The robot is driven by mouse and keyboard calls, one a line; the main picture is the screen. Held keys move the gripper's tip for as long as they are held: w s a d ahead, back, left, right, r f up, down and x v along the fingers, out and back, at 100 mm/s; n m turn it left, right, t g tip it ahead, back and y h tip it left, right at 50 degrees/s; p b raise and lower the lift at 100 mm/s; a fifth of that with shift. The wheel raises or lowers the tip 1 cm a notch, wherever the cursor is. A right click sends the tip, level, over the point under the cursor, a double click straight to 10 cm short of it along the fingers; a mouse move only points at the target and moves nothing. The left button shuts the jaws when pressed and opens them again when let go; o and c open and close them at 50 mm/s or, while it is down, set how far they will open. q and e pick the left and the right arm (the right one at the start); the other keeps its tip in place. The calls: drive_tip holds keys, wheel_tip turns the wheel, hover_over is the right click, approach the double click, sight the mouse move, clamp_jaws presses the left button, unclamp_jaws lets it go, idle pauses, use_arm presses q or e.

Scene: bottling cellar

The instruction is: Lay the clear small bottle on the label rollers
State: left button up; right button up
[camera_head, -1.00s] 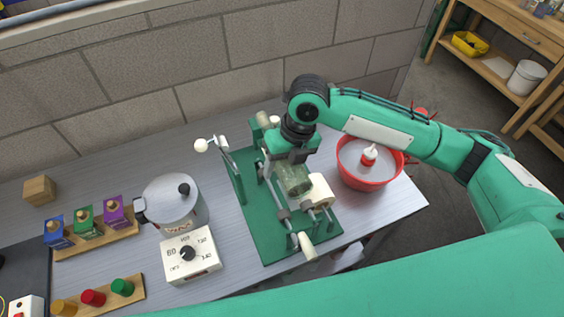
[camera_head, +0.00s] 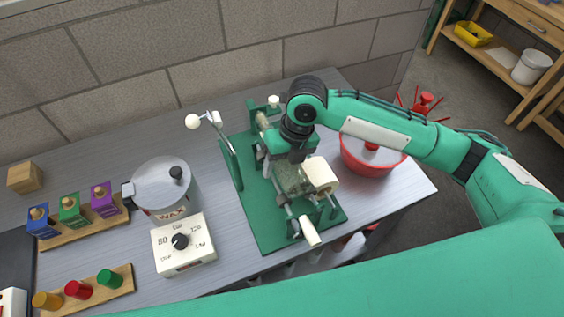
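The clear small bottle (camera_head: 289,178) lies on its side at the label rollers, directly under my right gripper (camera_head: 292,163). The labelling stand has a green base (camera_head: 260,221), metal rods and a pale handle (camera_head: 311,232). A cream label roll (camera_head: 321,175) sits beside the bottle. My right gripper points down at the bottle; its fingertips are largely hidden, so I cannot tell whether they grip it. Whether the bottle rests fully on the rollers is also unclear. My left gripper is out of view.
A red bowl (camera_head: 366,160) stands right of the stand, partly behind my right arm. A wax pot (camera_head: 167,190) and a dial box (camera_head: 184,245) stand to the left. Bare bench (camera_head: 215,185) lies between.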

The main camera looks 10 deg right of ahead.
drive_tip(key=shift+f, duration=0.35)
idle(1.1)
drive_tip(key=o, duration=1.6)
drive_tip(key=shift+c, duration=0.2)
drive_tip(key=b+v, duration=0.2)
drive_tip(key=v, duration=1.1)
drive_tip(key=shift+r, duration=0.4)
